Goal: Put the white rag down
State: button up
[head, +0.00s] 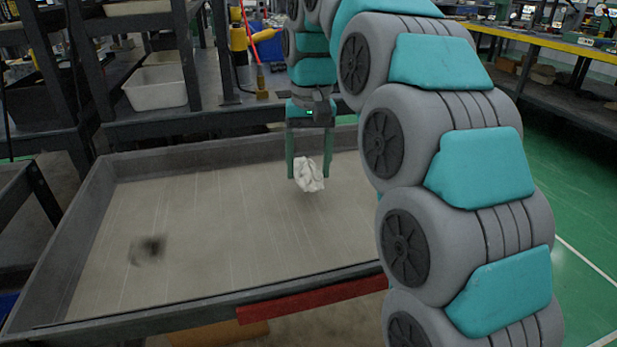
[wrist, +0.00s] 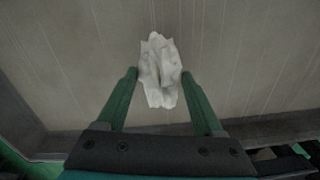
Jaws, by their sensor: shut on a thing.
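The white rag (head: 309,175) is a crumpled bundle between the fingertips of my gripper (head: 309,172) in the head view. It also shows in the wrist view (wrist: 160,72), between the two green fingers of my gripper (wrist: 159,74). My gripper points down and is shut on the rag. The rag is over the right back part of a large shallow grey tray table (head: 215,235). I cannot tell exactly how far the rag is above its surface.
The tray has raised dark rims. A dark smudge (head: 147,250) lies at its left; the rest of the surface is bare. A shelf rack with a white bin (head: 156,88) stands behind. A red bar (head: 312,298) runs along the front edge. Green floor (head: 575,215) is at right.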

aim_at(309, 194)
jog(key=shift+f, duration=1.75)
jog(key=shift+f, duration=0.3)
jog(key=o, duration=1.3)
jog(key=shift+s+f, duration=0.1)
jog(key=shift+f, duration=0.15)
jog(key=shift+r, duration=0.15)
jog(key=shift+d+r, duration=0.1)
jog(key=shift+r, duration=0.4)
notch_tip(309, 194, up, 8)
jog(key=p, duration=0.2)
jog(key=shift+f+p, duration=0.25)
jog(key=shift+p, duration=0.05)
jog(key=shift+f, duration=0.1)
